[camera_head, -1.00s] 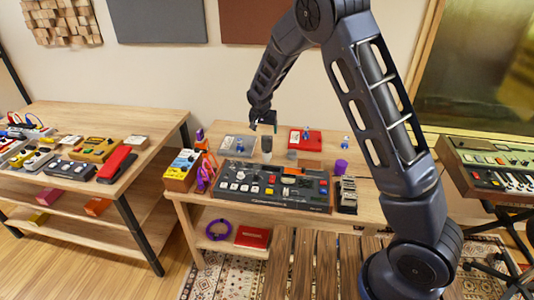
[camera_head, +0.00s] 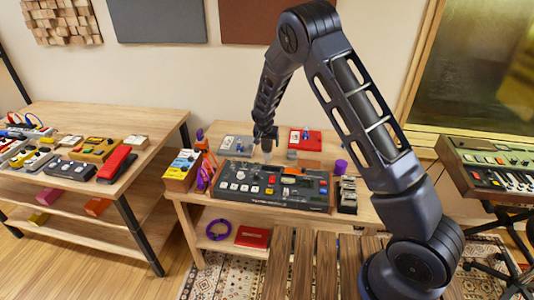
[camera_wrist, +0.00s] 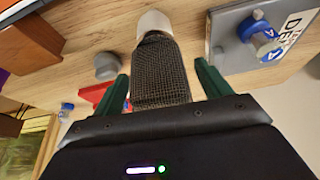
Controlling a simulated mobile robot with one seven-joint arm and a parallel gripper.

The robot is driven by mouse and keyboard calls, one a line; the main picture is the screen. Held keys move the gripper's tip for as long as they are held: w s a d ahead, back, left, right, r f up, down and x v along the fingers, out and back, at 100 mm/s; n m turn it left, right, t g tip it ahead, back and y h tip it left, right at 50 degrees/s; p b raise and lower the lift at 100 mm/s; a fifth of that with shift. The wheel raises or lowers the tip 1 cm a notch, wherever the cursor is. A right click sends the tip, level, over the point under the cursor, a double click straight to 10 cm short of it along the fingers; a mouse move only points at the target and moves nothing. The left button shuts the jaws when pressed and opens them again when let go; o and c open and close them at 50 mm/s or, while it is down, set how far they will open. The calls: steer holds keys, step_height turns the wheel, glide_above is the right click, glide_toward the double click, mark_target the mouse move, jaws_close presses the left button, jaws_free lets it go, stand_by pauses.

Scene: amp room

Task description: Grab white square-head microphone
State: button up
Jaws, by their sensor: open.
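The microphone (camera_wrist: 162,75) shows in the wrist view with a square dark mesh head and a white body (camera_wrist: 153,22) beyond it. My gripper (camera_wrist: 161,72) is open, with one green finger on each side of the mesh head. Small gaps seem to show beside the head, and the gripper does not appear closed on it. In the head view my gripper (camera_head: 265,146) points down over the table behind the mixer. The microphone there is small and mostly hidden by the gripper.
A dark mixer (camera_head: 272,186) lies in front of the gripper on the wooden table. A red box (camera_head: 305,140) and a grey box (camera_head: 235,144) stand at the back. A purple cylinder (camera_head: 341,167) is at the right, and a box of books (camera_head: 183,170) at the left.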

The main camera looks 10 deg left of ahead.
steer(key=shift+f, duration=0.1)
steer(key=shift+c, duration=0.3)
jaws_close()
steer(key=shift+w, duration=0.1)
